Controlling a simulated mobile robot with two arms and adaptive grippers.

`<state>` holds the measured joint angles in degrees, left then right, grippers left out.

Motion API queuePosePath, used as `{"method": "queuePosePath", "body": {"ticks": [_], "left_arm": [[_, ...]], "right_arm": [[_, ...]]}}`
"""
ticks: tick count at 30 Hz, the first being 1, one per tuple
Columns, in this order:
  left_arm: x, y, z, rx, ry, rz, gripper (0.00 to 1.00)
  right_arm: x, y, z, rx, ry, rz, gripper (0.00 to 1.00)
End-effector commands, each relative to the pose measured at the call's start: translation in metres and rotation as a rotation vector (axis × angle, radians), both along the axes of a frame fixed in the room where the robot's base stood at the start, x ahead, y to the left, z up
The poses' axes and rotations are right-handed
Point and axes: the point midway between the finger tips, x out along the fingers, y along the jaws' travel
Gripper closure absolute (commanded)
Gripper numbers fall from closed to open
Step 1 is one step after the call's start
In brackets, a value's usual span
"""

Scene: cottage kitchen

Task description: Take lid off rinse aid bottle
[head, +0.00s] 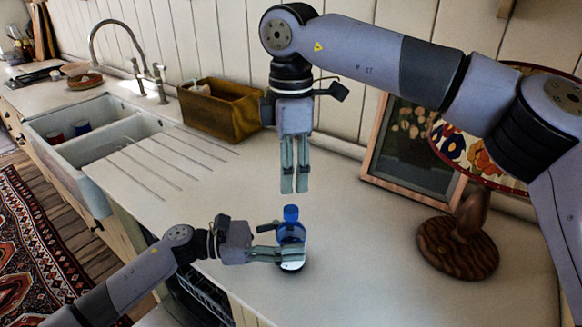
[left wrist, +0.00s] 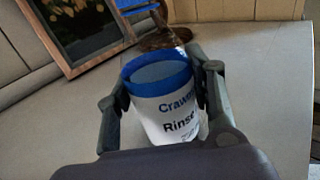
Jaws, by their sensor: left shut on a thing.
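The rinse aid bottle (head: 291,266) stands on the counter, upright, with a white body and blue upper part. Its blue lid (head: 291,213) shows at the top, narrower than the body. In the left wrist view the bottle (left wrist: 172,117) shows its printed label and a blue rim. My left gripper (head: 290,254) reaches in from the left and is shut around the bottle's body; its fingers flank it in the wrist view. My right gripper (head: 295,189) points down just above the lid, apart from it. Its fingers are close together with a narrow gap, and nothing shows between them.
A picture frame (head: 368,165) leans on the wall, and a lamp with a wooden base (head: 459,252) stands at right. A wooden box (head: 217,112) sits behind. The sink (head: 106,150) is at left. The counter's front edge is close to the bottle.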

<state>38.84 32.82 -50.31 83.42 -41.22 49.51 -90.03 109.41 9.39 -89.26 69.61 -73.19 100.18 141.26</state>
Motion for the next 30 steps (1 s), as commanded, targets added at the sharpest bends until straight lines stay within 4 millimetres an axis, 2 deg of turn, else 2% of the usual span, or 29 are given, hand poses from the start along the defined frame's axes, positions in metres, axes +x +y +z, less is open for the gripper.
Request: {"method": "queuePosePath", "body": {"ticks": [5, 12, 18, 30], "left_arm": [[0.000, 0.000, 0.000, 0.000, 0.000, 0.001, 1.00], [0.000, 0.000, 0.000, 0.000, 0.000, 0.000, 1.00], [0.000, 0.000, 0.000, 0.000, 0.000, 0.001, 1.00], [0.000, 0.000, 0.000, 0.000, 0.000, 0.001, 1.00]], "right_arm": [[0.000, 0.000, -0.012, -0.001, 0.002, -0.031, 0.60], [0.000, -0.001, -0.049, -0.002, 0.003, -0.030, 0.60], [0.000, 0.000, -0.073, 0.000, 0.001, -0.029, 0.60], [0.000, 0.000, -0.080, 0.000, 0.000, -0.029, 0.60]]}}
